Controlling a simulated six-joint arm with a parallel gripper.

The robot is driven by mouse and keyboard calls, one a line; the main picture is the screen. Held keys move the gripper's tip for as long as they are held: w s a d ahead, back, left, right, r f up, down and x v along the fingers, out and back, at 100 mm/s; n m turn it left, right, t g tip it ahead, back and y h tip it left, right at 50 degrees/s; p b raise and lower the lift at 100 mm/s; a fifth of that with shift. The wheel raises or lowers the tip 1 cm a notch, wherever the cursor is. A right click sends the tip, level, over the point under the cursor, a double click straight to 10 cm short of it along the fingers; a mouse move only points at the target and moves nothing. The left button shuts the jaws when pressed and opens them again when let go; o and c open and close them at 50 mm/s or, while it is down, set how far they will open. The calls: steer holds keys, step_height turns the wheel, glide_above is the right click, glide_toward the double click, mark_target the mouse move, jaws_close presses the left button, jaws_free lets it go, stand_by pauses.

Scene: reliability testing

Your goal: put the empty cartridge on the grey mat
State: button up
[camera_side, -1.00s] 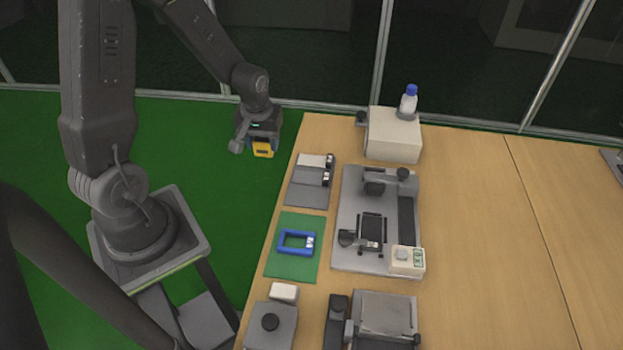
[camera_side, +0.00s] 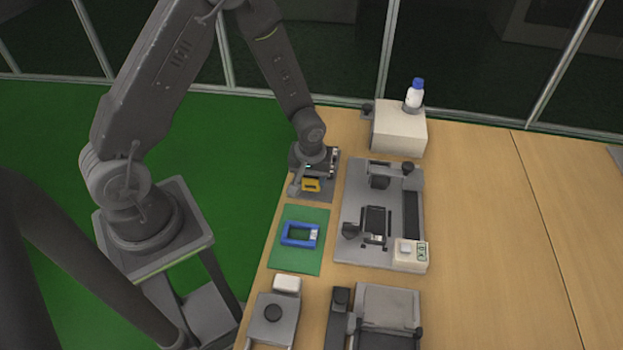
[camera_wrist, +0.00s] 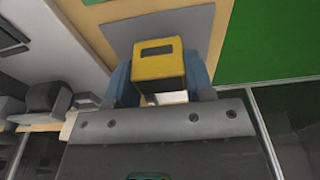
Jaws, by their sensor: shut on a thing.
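My gripper (camera_side: 310,182) is shut on a yellow cartridge (camera_side: 312,186). In the wrist view, the cartridge (camera_wrist: 158,64) sits between my two blue fingers and shows a dark slot on its face. The grey mat (camera_side: 319,197) lies under and around my gripper in the side view, partly hidden by it. In the wrist view, the grey mat (camera_wrist: 194,32) shows just beyond the cartridge. The cartridge appears to be held above the mat; the exact gap is hard to tell.
A green mat (camera_side: 286,257) with a blue frame (camera_side: 300,244) on it lies in front of the grey mat. A grey fixture (camera_side: 346,249) stands to the right. Behind is a white box (camera_side: 400,134) bearing a blue-capped bottle (camera_side: 414,97).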

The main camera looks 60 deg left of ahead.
steer(key=shift+f, duration=0.6)
steer(key=shift+f, duration=0.15)
steer(key=o, duration=0.9)
